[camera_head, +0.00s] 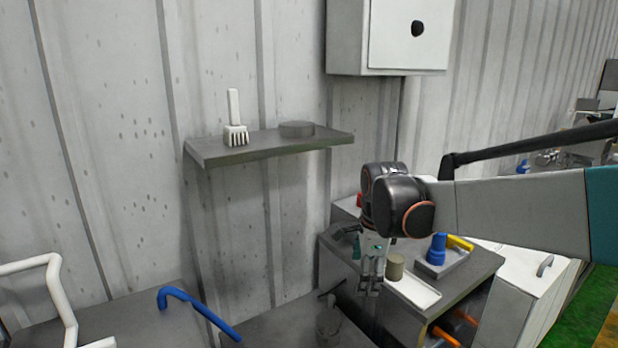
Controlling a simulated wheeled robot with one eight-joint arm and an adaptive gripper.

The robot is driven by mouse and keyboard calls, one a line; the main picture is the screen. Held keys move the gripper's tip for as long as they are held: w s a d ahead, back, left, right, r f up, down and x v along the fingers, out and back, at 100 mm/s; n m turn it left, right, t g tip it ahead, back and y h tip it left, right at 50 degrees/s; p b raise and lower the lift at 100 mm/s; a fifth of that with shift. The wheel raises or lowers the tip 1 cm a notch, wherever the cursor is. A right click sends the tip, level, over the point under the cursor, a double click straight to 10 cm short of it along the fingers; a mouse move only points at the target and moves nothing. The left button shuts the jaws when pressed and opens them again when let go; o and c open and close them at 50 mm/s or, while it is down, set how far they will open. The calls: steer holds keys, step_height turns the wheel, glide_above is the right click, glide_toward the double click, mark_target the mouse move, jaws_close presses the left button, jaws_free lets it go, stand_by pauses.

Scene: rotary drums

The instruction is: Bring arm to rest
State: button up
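My arm (510,208) reaches in from the right side of the head camera view. Its dark wrist joint (398,200) is bent so that my gripper (370,288) hangs pointing down. The gripper is in front of the left edge of a grey workbench (455,300). The fingers are small and seen nearly edge-on, so I cannot tell whether they are open or shut. I see no object clearly held between them.
A wall shelf (215,153) holds a white brush (236,125) and a grey disc (297,129). A wall cabinet (347,40) hangs above. A blue bent handle (200,308) is low left.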

steer(key=s+d+n+t, duration=0.2)
steer(key=s+d+n, duration=0.1)
steer(key=s+n, duration=0.6)
steer(key=s+d+n+t, duration=0.2)
steer(key=s+d+n, duration=0.2)
steer(key=s+n, duration=0.5)
steer(key=shift+s+f, duration=0.25)
steer(key=shift+s, duration=3.25)
steer(key=shift+d, duration=0.1)
